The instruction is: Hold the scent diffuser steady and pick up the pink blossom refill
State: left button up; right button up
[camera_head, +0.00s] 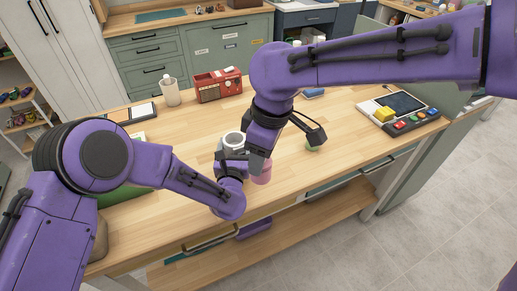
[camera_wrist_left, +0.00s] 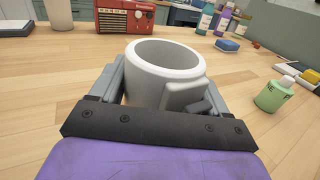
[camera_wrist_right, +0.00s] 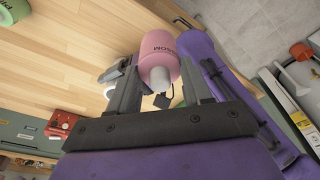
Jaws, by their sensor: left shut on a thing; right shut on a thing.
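The white scent diffuser (camera_head: 234,139), a round open-topped cup with a side bracket, stands upright on the wooden table. It fills the middle of the left wrist view (camera_wrist_left: 160,75). My left gripper (camera_head: 231,156) has its fingers (camera_wrist_left: 165,88) on both sides of it, shut on it. The pink blossom refill (camera_head: 262,175) is a small bottle just right of and nearer than the diffuser. In the right wrist view the refill (camera_wrist_right: 160,45) shows dark lettering and a white neck. My right gripper (camera_head: 259,161) is shut on it from above. I cannot tell whether its base touches the table.
A green refill bottle (camera_wrist_left: 273,95) stands to the right, partly behind my right wrist in the head view. A button console (camera_head: 410,121) is at right. The table's front edge is close.

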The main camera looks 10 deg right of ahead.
pick_arm(q)
jog(key=o, duration=1.2)
jog(key=s, duration=0.4)
jog(key=s+a, duration=0.1)
jog(key=s, duration=0.7)
jog(key=shift+a, duration=0.4)
